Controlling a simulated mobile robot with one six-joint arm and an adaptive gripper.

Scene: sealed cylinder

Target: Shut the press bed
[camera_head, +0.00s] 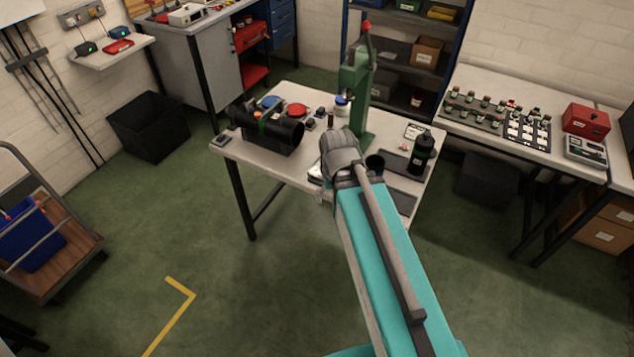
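A green arbor-type press (354,92) with a red-knobbed lever (367,35) stands upright at the back right of the small white worktable (225,149). Its bed is not clearly visible; my arm's end covers the area at its foot. My turquoise arm reaches from the lower right over the table's front edge. My gripper (324,188) is at the arm's far end, in front of the press as seen here. Its fingers are mostly hidden behind the grey wrist, so whether it is open or shut does not show.
A black cylinder (272,130) lies in a holder on the table's left. Red (297,110) and blue round parts sit behind it. A black bottle (421,153) stands upright on the right. A cart (55,262) stands at far left. The green floor in front is clear.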

